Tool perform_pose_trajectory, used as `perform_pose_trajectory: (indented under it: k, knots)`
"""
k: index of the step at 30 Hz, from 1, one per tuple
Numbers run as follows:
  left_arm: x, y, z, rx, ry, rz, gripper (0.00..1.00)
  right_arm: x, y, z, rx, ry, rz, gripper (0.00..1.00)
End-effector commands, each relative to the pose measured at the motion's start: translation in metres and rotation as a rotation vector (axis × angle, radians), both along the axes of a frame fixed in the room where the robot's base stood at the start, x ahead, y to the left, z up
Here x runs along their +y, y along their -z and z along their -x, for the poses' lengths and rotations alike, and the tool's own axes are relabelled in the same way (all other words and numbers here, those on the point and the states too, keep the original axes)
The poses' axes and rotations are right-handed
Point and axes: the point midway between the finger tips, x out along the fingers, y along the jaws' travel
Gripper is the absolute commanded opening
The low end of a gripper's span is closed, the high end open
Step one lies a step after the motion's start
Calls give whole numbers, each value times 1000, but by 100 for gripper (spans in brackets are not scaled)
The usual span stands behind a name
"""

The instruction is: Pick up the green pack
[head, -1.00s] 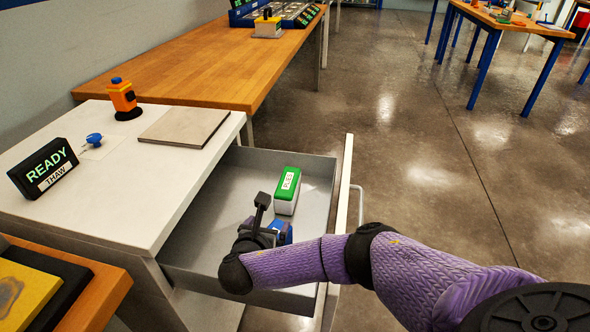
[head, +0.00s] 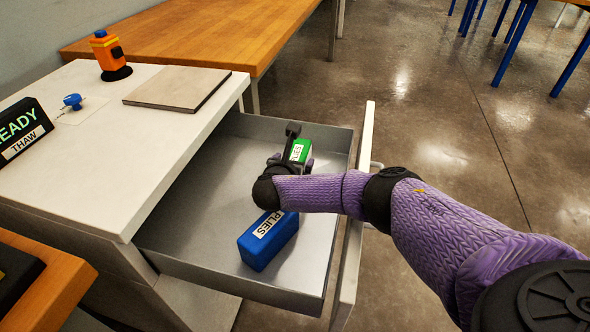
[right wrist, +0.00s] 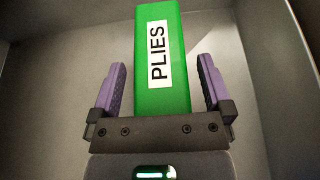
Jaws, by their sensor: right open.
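The green pack (head: 301,148) with a white label lies in the open drawer, partly hidden by my right gripper and wrist in the head view. In the right wrist view the green pack (right wrist: 160,60) stands between the two purple fingers of my right gripper (right wrist: 160,85). The fingers are open, one on each side, with a gap visible between each finger and the pack. A blue pack (head: 267,240) with a white label lies in the drawer nearer the front, apart from the green one. My left gripper is not in view.
The grey drawer (head: 188,232) is pulled out, with walls around the packs and a front panel at right. The white cabinet top holds a grey plate (head: 177,88), an orange device (head: 107,52), a blue knob (head: 73,101) and a READY sign (head: 22,130).

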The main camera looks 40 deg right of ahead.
Motion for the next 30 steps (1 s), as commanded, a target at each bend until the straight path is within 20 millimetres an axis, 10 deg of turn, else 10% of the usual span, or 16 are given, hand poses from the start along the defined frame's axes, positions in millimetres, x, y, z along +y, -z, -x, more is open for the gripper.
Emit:
perform_pose_trajectory:
  k: [2,16,23,30]
  knots:
    - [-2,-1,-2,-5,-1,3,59,0,-1,0,0,0,0,100]
    - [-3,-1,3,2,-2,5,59,1,-1,0,0,-1,0,0]
    - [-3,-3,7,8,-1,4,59,1,-3,0,0,-1,0,0]
    - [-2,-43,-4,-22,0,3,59,1,-66,0,-8,-1,-2,0]
